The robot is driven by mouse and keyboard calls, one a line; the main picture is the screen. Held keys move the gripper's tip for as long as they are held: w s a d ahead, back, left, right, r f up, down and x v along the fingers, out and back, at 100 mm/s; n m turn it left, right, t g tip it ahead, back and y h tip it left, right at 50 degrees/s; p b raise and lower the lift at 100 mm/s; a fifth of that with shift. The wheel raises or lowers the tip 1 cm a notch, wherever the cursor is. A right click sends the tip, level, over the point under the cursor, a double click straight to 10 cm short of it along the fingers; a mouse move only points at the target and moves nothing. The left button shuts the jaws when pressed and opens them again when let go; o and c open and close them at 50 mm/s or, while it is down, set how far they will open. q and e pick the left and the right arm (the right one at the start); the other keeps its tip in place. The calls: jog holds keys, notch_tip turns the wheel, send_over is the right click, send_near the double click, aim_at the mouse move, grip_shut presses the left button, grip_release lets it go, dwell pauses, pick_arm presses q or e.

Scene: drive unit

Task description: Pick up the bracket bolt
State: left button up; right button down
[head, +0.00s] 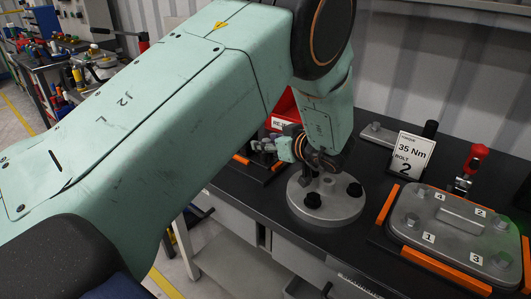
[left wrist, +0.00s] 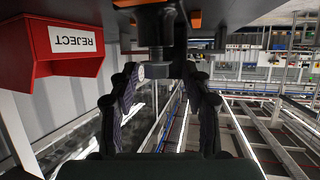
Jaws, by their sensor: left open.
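My left gripper (head: 268,147) is low over the bench, left of the round grey plate, with its wrist above the plate. In the left wrist view its dark fingers (left wrist: 160,76) are open and apart. A dark piece with a pale round end (left wrist: 140,72), probably the bracket bolt, shows between or just beyond the fingertips. It is beside a dark upright post (left wrist: 156,35), and I cannot tell whether the fingers touch it. In the head view the bolt is too small and covered to make out. My right gripper is not in view.
A red REJECT bin (left wrist: 70,48) is close by. The round grey plate (head: 330,207) bears black knobs. To the right are a 35 Nm sign (head: 411,155), a grey bolted cover (head: 455,228) with orange guides, and a red-handled tool (head: 474,160).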

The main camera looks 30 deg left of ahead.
pick_arm(q)
jog(key=shift+w+a+f+b, duration=0.3)
jog(key=shift+w+f+b, duration=0.05)
jog(key=shift+w, duration=0.1)
jog(key=shift+a+f, duration=0.1)
jog(key=shift+a, duration=0.3)
jog(key=shift+s+r, duration=0.2)
jog(key=shift+c, duration=0.3)
jog(key=shift+d, duration=0.2)
jog(key=shift+c, duration=0.8)
jog(key=shift+w, duration=0.1)
jog(key=shift+c, duration=0.7)
jog(key=shift+w+a+f, duration=0.1)
jog(key=shift+w+f, duration=0.05)
jog(key=c, duration=0.3)
jog(key=shift+a, duration=0.1)
jog(key=c, duration=0.3)
grip_shut()
